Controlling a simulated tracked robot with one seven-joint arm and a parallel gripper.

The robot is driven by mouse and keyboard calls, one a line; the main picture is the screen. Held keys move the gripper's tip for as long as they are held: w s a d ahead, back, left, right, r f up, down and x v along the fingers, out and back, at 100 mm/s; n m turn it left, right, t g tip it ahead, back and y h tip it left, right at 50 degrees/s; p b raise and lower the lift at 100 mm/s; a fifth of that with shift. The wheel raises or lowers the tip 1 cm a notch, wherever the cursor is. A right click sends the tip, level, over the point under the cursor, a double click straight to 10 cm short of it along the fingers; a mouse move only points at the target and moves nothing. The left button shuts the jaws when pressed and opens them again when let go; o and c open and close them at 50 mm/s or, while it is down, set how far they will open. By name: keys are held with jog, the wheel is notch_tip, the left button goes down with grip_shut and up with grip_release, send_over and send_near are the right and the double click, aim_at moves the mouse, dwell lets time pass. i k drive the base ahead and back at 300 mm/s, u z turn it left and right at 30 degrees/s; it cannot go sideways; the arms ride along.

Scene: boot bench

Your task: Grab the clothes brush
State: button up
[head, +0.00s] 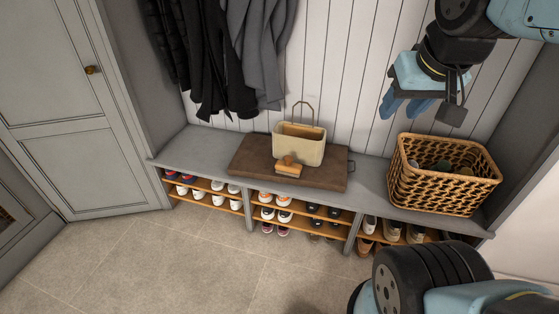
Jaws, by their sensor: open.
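The clothes brush (289,167) looks like a small orange-brown wooden brush with a paler lower edge. It lies on a dark brown board (245,163) on the bench, just in front of a cream bin with a wire handle (312,151). My gripper (404,109) is at the upper right, raised above the bench and to the right of the brush, well apart from it.
A wicker basket (443,190) with items inside stands on the right of the grey bench (368,182), below my gripper. Shoes fill the shelves underneath. Dark coats (232,55) hang at the back left. The bench's left end is clear.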

aim_at(286, 167)
jog(key=z, duration=0.4)
jog(key=i, duration=1)
jog(key=u, duration=0.4)
